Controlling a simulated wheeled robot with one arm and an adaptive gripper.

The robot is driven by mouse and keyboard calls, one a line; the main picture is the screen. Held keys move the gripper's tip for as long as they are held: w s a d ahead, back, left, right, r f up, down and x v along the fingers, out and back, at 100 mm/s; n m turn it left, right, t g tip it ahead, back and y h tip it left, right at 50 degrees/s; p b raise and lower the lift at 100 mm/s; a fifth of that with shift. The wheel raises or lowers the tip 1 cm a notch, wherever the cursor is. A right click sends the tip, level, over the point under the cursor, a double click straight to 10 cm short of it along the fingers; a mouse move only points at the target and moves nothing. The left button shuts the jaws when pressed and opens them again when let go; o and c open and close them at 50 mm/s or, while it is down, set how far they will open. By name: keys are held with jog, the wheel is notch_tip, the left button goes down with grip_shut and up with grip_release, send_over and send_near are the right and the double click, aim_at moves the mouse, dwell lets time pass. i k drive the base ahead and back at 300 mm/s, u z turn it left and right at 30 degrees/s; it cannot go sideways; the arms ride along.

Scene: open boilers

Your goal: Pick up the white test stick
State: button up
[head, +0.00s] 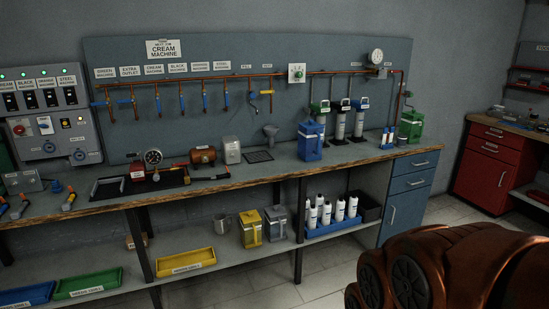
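I cannot make out a white test stick for certain in the head view. A small blue and white rack (388,138) stands near the right end of the bench top, and its contents are too small to tell. My gripper is not in view. A large copper-coloured part of my own body fills the lower right corner and hides the floor there.
The wooden-edged bench (250,179) runs along the wall. White bottles stand in a blue tray (331,229) below. A red cabinet (487,167) stands right, beyond open floor.

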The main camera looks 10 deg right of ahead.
aim_at(392, 129)
jog(key=z, duration=0.6)
jog(key=i, duration=1.45)
jog(key=z, duration=0.25)
jog(key=i, duration=2.3)
jog(key=u, duration=0.2)
